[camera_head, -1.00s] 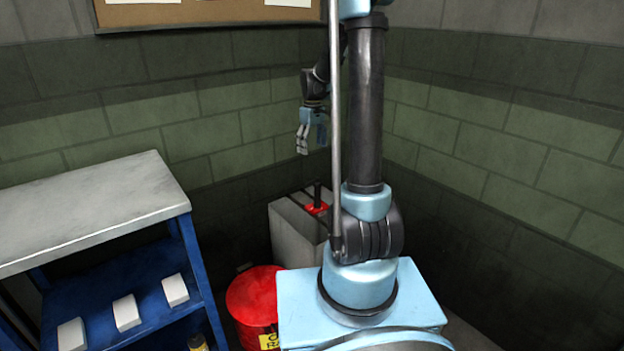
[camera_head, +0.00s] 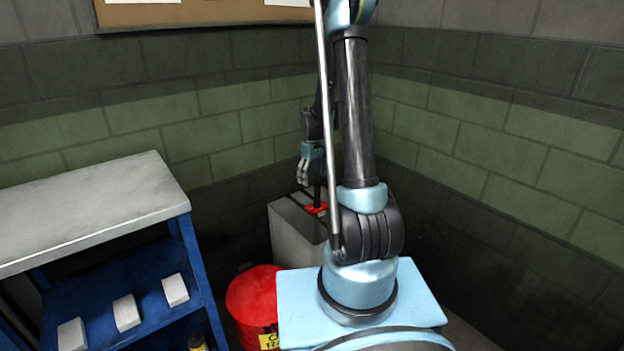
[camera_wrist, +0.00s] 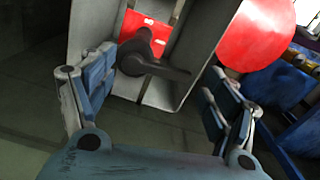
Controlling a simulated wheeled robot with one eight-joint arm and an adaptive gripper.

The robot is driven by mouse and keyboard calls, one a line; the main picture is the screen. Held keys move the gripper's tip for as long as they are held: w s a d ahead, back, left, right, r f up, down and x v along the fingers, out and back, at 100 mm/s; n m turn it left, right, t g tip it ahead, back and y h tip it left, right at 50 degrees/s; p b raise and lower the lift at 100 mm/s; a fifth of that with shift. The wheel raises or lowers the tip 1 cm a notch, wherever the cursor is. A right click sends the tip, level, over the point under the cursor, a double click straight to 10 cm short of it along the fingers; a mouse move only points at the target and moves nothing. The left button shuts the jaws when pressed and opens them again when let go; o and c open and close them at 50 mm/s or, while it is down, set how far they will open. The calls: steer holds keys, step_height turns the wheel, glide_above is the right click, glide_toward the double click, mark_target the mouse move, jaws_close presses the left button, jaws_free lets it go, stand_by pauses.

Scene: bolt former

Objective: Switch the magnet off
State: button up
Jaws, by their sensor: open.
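The magnet's switch is a black handle (camera_wrist: 150,66) on a red plate (camera_wrist: 160,38), set in the top of a grey box (camera_head: 292,238). In the head view the handle (camera_head: 318,194) stands up from the red plate (camera_head: 316,208), partly hidden by my arm. My gripper (camera_head: 303,178) is open and empty, just above and to the left of the handle. In the wrist view the two fingers of my gripper (camera_wrist: 157,72) are spread wide, with the handle seen between them and beyond their tips. I see no contact with it.
A red bin (camera_head: 250,300) stands on the floor close to the grey box; it also shows in the wrist view (camera_wrist: 262,35). A blue shelf unit with a grey top (camera_head: 90,205) and several white blocks is at the left. Brick walls close the corner behind.

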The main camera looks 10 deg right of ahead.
steer(key=shift+f, duration=0.25)
steer(key=shift+c, duration=0.6)
steer(key=c, duration=0.8)
steer(key=shift+w+a+m, duration=0.2)
steer(key=shift+w+m, duration=0.05)
steer(key=shift+m, duration=0.75)
